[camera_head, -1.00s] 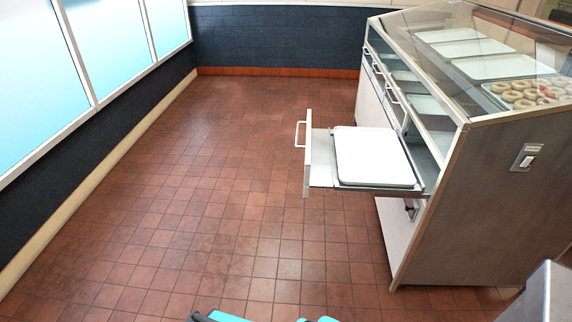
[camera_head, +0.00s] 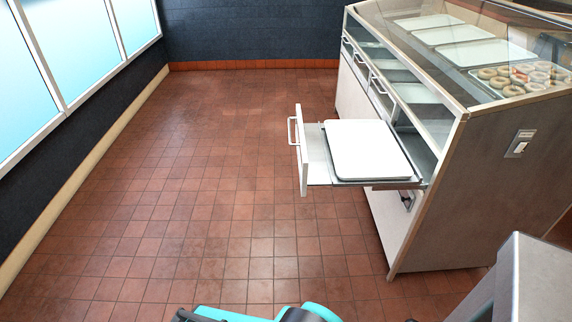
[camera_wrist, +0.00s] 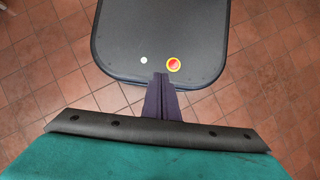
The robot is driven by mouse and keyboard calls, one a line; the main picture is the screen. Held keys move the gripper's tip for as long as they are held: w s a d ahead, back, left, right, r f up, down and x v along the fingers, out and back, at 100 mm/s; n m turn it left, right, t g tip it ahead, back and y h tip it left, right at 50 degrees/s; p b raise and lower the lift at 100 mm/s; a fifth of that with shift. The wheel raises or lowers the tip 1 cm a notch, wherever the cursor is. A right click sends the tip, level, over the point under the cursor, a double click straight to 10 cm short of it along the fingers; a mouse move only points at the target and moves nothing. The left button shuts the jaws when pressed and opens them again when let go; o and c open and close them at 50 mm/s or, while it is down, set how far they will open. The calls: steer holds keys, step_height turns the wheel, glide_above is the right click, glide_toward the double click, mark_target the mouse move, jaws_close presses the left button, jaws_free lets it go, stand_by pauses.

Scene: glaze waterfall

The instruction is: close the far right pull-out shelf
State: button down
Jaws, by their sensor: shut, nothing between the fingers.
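The pull-out shelf (camera_head: 302,150) is drawn well out of the near end of the display case (camera_head: 480,190), in the head view. It has a white front panel with a bar handle (camera_head: 291,131) facing left, and a white tray (camera_head: 365,148) lies on it. The other shelves of the case, farther back, look shut. My gripper (camera_wrist: 161,78) shows in the wrist view, with its dark fingers together and nothing between them. My teal arm shows at the bottom of the head view, apart from the shelf. The shelf is not in the wrist view.
Open tiled floor (camera_head: 190,180) lies left of the case and in front of the shelf. A windowed wall (camera_head: 60,50) runs along the left. A grey metal block (camera_head: 530,285) stands at the bottom right. Trays and doughnuts (camera_head: 510,78) sit under the case's glass.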

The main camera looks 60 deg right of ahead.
steer(key=shift+w+d, duration=0.1)
steer(key=shift+d, duration=0.2)
steer(key=w+d+r+m+t+h+b, duration=0.15)
steer(key=w+d+r, duration=0.25)
steer(key=w+d, duration=0.5)
steer(key=w+d+r+m+t+h+b, duration=0.1)
steer(key=w+d+r+m+b, duration=0.2)
steer(key=w+d, duration=0.55)
steer(key=w+d+r+m+t+h, duration=0.1)
steer(key=w+d+r+m, duration=0.1)
steer(key=w+d+r, duration=0.65)
steer(key=s+d+r+m+h+b, duration=0.1)
steer(key=d+r+m, duration=0.1)
steer(key=d+r, duration=0.6)
steer(key=s+d+r+m+h+b, duration=0.1)
steer(key=s+d+r+m, duration=0.1)
steer(key=d+r, duration=0.6)
steer(key=s+d+r+m+h+b, duration=0.1)
steer(key=d+r, duration=0.6)
steer(key=d, duration=1.1)
steer(key=shift+s+r+m+b, duration=0.3)
steer(key=shift+r+m+b, duration=0.1)
steer(key=shift+m, duration=0.15)
steer(key=shift+d+h, duration=0.1)
steer(key=shift+h, duration=0.15)
